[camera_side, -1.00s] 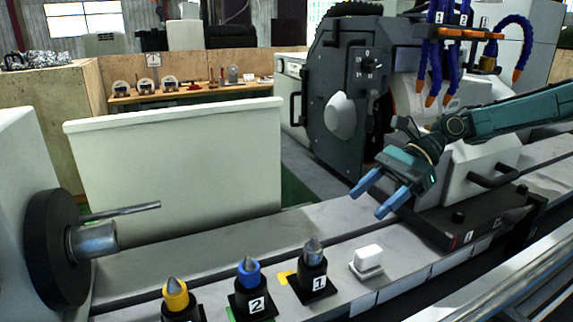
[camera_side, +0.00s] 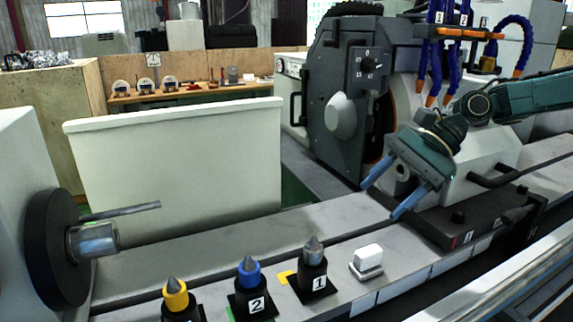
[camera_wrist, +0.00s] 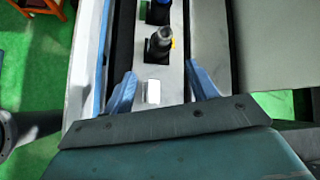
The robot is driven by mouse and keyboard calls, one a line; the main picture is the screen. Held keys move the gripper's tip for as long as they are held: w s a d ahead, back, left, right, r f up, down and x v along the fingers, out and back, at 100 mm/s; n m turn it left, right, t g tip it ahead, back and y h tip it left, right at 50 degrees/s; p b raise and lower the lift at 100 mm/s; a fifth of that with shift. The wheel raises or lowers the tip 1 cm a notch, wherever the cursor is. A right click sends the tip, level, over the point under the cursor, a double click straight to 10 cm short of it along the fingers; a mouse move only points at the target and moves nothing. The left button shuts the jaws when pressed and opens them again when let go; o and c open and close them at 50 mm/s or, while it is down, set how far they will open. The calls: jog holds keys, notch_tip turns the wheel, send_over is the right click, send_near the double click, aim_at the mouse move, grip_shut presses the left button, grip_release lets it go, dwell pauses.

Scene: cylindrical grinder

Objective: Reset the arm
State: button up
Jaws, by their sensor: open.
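My gripper (camera_side: 390,193) is at the right in the side view, a teal body with two blue fingers. The fingers are spread apart and empty, pointing down and left above the machine bed. In the wrist view my gripper (camera_wrist: 160,88) shows one blue finger on each side, with a clear gap between them. The white block (camera_wrist: 153,92) appears in that gap but lies below on the bed. The same white block (camera_side: 368,258) sits in the side view, apart from my fingers.
Pointed centers in black holders stand on the bed: gray number 1 (camera_side: 313,272), blue number 2 (camera_side: 252,285) and yellow (camera_side: 176,298). The workhead chuck (camera_side: 60,250) is at left. The grinding wheel housing (camera_side: 340,100) and hoses (camera_side: 440,50) are close to my arm.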

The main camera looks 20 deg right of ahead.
jog(key=s+d+n+t+h, duration=0.2)
jog(key=s+d+n+h, duration=0.2)
jog(key=s, duration=0.8)
jog(key=s+d+n+t+h, duration=0.1)
jog(key=s+d+n+h, duration=0.4)
jog(key=s+d+n, duration=0.3)
jog(key=s+n, duration=0.2)
jog(key=s, duration=0.2)
jog(key=shift+s+d+f+t, duration=0.15)
jog(key=shift+s+t, duration=0.2)
jog(key=shift+t, duration=0.05)
